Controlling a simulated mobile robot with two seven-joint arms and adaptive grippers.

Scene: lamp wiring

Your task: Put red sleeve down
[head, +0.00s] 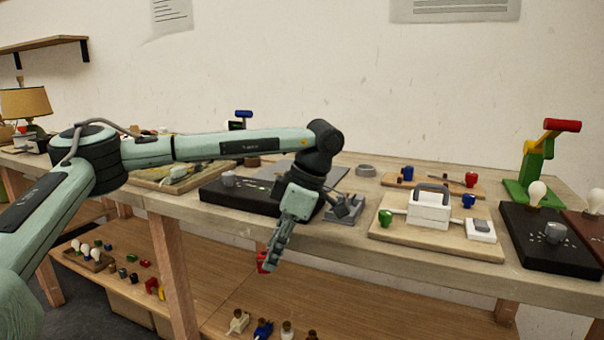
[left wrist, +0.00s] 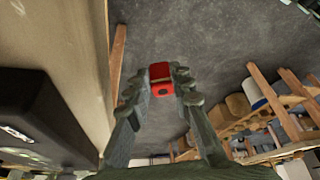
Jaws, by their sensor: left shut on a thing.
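The red sleeve (left wrist: 161,80) is between the fingertips of my left gripper (left wrist: 162,88) in the left wrist view. The gripper is shut on it. In the head view, my left gripper (head: 271,262) points down in front of the workbench's front edge, and the red sleeve (head: 262,261) shows partly behind the fingers. The sleeve is in the air, beyond the bench top and above the lower shelf in the picture. My right gripper is not in view.
A black block (head: 225,195) and a small grey fixture (head: 345,208) stand on the workbench near my left wrist. A wooden board (head: 395,235) with a white switch box lies to the right. The lower shelf (head: 215,290) holds several small parts and bulbs.

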